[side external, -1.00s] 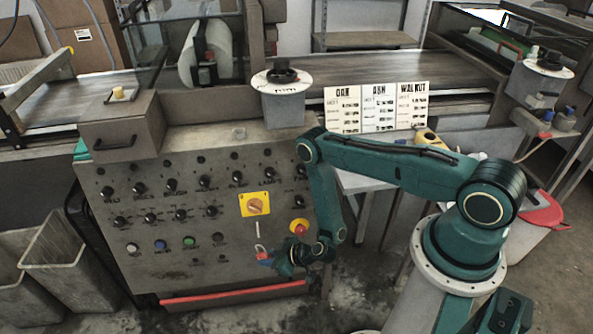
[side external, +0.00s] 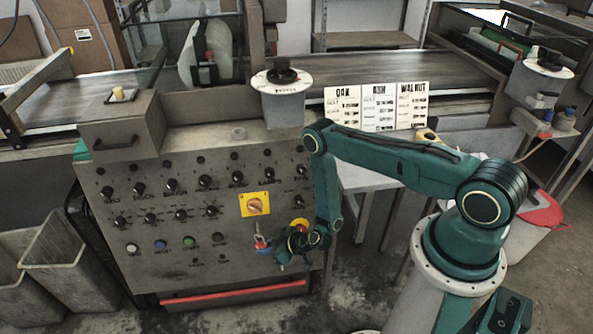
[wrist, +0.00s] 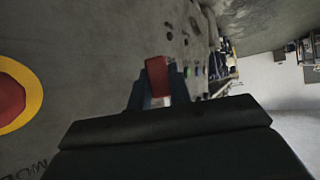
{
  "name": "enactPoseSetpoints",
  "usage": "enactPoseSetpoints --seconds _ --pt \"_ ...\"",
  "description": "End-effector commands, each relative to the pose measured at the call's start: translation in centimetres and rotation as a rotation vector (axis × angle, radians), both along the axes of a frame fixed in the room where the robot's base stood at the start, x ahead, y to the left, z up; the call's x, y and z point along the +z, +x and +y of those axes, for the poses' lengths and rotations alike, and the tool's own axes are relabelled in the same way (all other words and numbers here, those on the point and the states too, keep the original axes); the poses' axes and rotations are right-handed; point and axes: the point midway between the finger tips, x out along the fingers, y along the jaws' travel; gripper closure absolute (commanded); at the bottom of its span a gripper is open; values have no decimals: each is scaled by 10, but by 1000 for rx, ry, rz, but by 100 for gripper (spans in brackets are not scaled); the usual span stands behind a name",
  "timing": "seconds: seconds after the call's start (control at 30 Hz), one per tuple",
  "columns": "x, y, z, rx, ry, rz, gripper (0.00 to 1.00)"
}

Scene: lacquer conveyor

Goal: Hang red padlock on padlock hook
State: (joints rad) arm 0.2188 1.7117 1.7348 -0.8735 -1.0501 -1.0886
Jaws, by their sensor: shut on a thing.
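The red padlock (side external: 260,243) is held in front of the machine's control panel, below the yellow rotary switch plate. Its pale shackle points up toward the switch. My gripper (side external: 265,251) is shut on the padlock body, coming from the right. In the wrist view the padlock (wrist: 157,75) shows as a red block between my blue fingertips (wrist: 158,92). The padlock hook is not clear at this moment; the shackle overlaps the spot below the switch. I cannot tell whether the shackle is around the hook or only in front of it.
The yellow switch plate (side external: 255,204) is just above the padlock. A red emergency button with a yellow ring (wrist: 12,98) is close beside my gripper. Several knobs and coloured buttons cover the panel (side external: 120,215) to the left. A red bar (side external: 235,293) runs along its base.

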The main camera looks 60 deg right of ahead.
Motion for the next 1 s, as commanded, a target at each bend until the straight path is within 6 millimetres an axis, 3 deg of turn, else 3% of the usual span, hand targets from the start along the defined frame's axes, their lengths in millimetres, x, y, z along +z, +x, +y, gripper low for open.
enactPoseSetpoints --seconds 1.0 --pt "-12 25 -25 -1 -1 0 100"
